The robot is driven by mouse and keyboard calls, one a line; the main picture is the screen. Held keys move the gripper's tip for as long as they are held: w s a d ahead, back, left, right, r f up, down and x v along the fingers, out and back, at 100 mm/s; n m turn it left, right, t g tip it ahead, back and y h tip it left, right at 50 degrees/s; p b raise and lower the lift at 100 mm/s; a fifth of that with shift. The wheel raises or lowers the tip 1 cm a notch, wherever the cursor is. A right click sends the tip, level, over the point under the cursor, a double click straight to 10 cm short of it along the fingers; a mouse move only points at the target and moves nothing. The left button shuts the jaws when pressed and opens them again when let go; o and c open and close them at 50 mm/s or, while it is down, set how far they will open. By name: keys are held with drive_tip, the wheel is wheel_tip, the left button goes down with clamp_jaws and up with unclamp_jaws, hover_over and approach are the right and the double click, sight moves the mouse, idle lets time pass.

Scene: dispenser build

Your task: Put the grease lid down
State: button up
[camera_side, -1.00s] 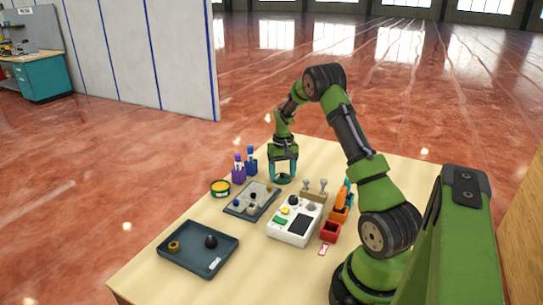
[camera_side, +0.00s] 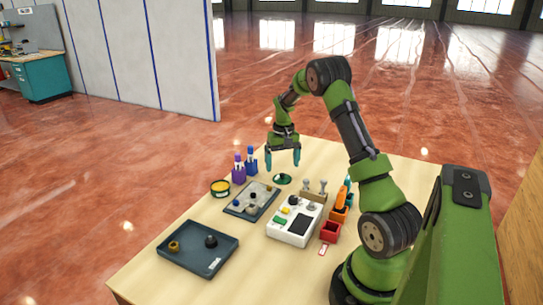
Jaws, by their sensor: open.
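The grease lid, a small dark green disc (camera_side: 282,179), lies flat on the table behind the grey parts tray. My gripper (camera_side: 283,165) is above it with the fingers spread wide and pointing down. Nothing is between the fingers, and a gap shows between the fingertips and the lid. An open round tin with a yellow fill (camera_side: 220,187), which looks like the grease tin, stands at the left of the parts tray.
Purple (camera_side: 239,170) and blue (camera_side: 251,161) holders stand left of my gripper. The grey parts tray (camera_side: 240,211), a white device (camera_side: 284,233), orange (camera_side: 339,213) and red (camera_side: 330,232) bins and a dark tray (camera_side: 190,261) are nearer. The table's far right is clear.

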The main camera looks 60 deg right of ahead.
sight(282, 174)
wheel_tip(282, 174, up, 8)
drive_tip(key=a+r+n+t, duration=0.1)
drive_tip(key=a+r+t, duration=0.1)
drive_tip(key=a+r, duration=0.55)
drive_tip(key=a+r+n+t, duration=0.1)
drive_tip(key=a+r, duration=0.3)
drive_tip(key=a, duration=0.7)
drive_tip(key=s+a+n+t+y, duration=0.1)
drive_tip(key=s+a+t, duration=0.1)
drive_tip(key=s+a, duration=0.4)
drive_tip(key=s+a+n+t+y, duration=0.1)
drive_tip(key=s+a+n+t, duration=0.1)
drive_tip(key=s+a, duration=0.5)
drive_tip(key=a, duration=0.5)
drive_tip(key=shift+a+r, duration=0.25)
drive_tip(key=shift+a, duration=0.05)
